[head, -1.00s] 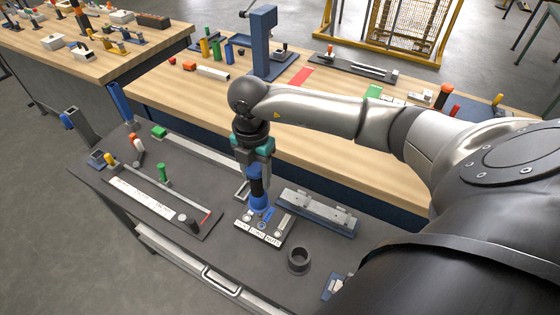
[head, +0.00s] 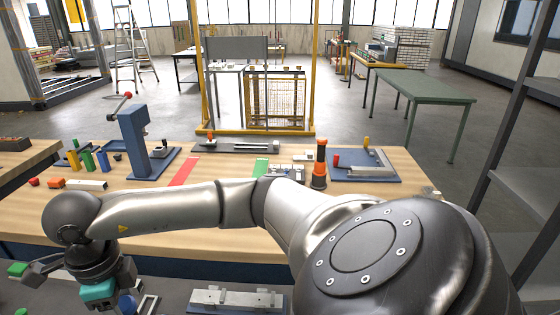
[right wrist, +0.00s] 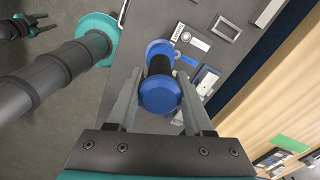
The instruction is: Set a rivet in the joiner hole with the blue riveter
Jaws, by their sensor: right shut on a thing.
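My right gripper (right wrist: 159,100) is shut on the blue riveter (right wrist: 159,95), a blue and black tool between its fingers in the right wrist view. In the head view its wrist is at the lower left and the fingers are cut off. My left gripper (right wrist: 44,23) shows small at the upper left of the right wrist view, its two fingers apart. A metal bracket on a blue base (head: 236,299) lies at the bottom of the head view; I cannot tell whether it holds the joiner hole. No rivet can be made out.
A labelled white plate (right wrist: 189,38) with small parts lies by the riveter on the dark bench. A metal frame (right wrist: 226,28) lies beyond.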

